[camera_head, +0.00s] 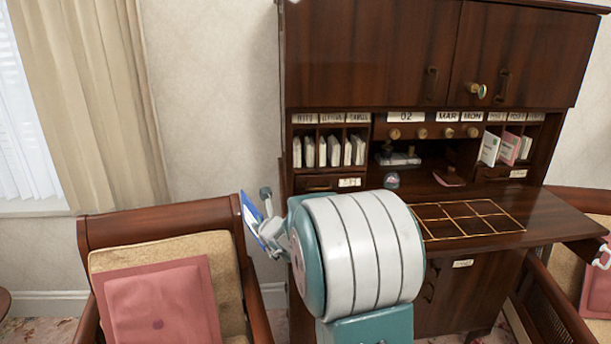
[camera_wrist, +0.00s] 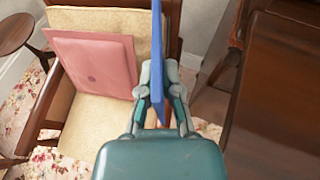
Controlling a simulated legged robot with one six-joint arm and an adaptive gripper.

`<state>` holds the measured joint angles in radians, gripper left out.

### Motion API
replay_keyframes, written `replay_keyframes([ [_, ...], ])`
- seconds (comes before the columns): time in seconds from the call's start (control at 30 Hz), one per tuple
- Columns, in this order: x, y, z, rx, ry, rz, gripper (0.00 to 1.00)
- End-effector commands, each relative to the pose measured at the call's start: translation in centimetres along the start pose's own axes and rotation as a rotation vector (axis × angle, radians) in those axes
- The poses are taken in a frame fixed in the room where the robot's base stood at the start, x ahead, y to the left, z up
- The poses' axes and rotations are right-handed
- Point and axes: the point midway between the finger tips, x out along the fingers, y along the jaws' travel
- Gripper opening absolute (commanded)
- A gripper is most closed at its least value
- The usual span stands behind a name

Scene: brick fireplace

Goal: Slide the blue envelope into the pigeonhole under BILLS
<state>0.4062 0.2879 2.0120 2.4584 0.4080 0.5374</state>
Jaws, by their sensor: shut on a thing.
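My gripper (camera_wrist: 160,92) is shut on the blue envelope (camera_wrist: 156,48), which stands on edge between the fingers in the wrist view. In the head view the blue envelope (camera_head: 251,218) is at the left of my arm, in the air above the armchair's right side and left of the desk. The BILLS label (camera_head: 305,118) appears to be the leftmost of the left group of labels. The pigeonhole (camera_head: 308,147) below it is dark wood and holds pale envelopes. My arm hides part of the desk front.
The wooden secretary desk (camera_head: 500,228) has its writing surface out, with a gold grid on it. A small bell-like object (camera_head: 391,180) sits near the desk's middle. Another chair is at right.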

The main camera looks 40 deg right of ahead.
Motion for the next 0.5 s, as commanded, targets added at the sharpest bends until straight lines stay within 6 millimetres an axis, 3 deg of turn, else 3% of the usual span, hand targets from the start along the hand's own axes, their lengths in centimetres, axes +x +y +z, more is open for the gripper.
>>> replay_keyframes([
  [0.03,-0.1,-2.3,1.6,0.018,-0.006,-0.051,0.00],
  [0.1,-0.5,-5.1,3.4,0.045,-0.005,-0.117,0.00],
  [0.3,-2.1,-11.3,7.6,0.110,-0.005,-0.277,0.00],
  [0.4,-3.2,-13.9,9.3,0.138,-0.004,-0.345,0.00],
  [0.5,-3.4,-14.3,9.6,0.143,0.001,-0.357,0.00],
])
